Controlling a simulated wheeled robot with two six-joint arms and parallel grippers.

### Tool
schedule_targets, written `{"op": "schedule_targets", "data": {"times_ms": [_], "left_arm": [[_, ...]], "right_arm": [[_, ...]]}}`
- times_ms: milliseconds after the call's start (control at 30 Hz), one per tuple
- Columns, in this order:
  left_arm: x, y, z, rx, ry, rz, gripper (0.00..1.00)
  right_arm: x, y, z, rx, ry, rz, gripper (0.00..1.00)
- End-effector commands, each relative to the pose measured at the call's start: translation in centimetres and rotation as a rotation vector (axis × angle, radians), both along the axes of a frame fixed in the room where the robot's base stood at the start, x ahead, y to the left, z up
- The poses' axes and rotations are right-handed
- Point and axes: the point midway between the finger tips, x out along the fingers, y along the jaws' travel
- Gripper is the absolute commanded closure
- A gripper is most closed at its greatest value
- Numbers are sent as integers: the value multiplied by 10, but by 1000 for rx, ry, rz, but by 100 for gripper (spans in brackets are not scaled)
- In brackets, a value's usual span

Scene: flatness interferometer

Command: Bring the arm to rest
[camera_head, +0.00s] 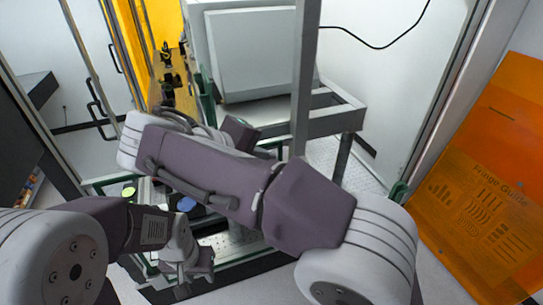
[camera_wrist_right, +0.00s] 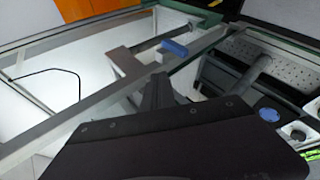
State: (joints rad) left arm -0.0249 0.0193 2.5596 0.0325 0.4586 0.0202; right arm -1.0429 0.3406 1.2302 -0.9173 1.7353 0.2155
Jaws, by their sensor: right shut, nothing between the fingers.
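My right arm crosses the middle of the head view from the lower right, folded back at its elbow. Its gripper shows in the right wrist view (camera_wrist_right: 160,90), where the dark fingers are together with nothing between them, in front of a metal frame. In the head view its fingers cannot be made out. My left arm comes in from the lower left. Its gripper (camera_head: 188,274) points down near the lower middle, and I cannot tell whether its fingers are apart.
A metal-framed enclosure surrounds the arms, with a grey upright post (camera_head: 305,75) close to the right arm. A large pale box (camera_head: 262,55) stands behind. An orange Fringe Guide panel (camera_head: 490,170) is at right. A blue disc (camera_head: 187,203) lies below the right arm.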

Motion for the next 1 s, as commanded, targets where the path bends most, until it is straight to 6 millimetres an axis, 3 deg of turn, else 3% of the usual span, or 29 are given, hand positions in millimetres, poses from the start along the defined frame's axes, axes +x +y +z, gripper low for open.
{"op": "schedule_targets", "data": {"times_ms": [133, 200, 267, 333, 400, 467, 500, 567, 600, 700, 800, 900, 1000], "left_arm": [[0, 0, 0, 0, 0, 0, 62], [0, 0, -7, 0, 0, 0, 62], [0, 0, -19, 0, 0, 0, 62], [0, 0, -37, 0, 0, 0, 62], [-1, 0, -55, 0, 1, 0, 62], [-1, 0, -69, 0, 1, 0, 62], [-1, 0, -77, 0, 1, 0, 62], [-1, 0, -88, 0, 1, 0, 62], [-1, 0, -95, 0, 1, 0, 62], [-1, 0, -111, 0, 0, 0, 62], [-1, 0, -121, 0, 0, 0, 62], [-1, 0, -117, 0, 0, 0, 62], [-1, 0, -116, 0, 0, 0, 62]], "right_arm": [[0, -1, 0, 0, 0, -1, 100], [6, -11, -7, 0, 0, -33, 100], [17, -37, -14, 11, -8, -103, 100], [28, -88, -30, 9, -6, -227, 100], [24, -146, -64, -9, 60, -362, 100], [14, -186, -105, 8, 142, -442, 100], [5, -208, -135, 35, 200, -482, 100], [-13, -233, -181, 99, 287, -533, 100], [-28, -245, -214, 157, 341, -563, 100], [-72, -256, -295, 344, 450, -638, 100], [-116, -239, -363, 574, 496, -707, 100], [-140, -206, -401, 766, 473, -727, 100], [-133, -190, -415, 866, 401, -717, 100]]}}
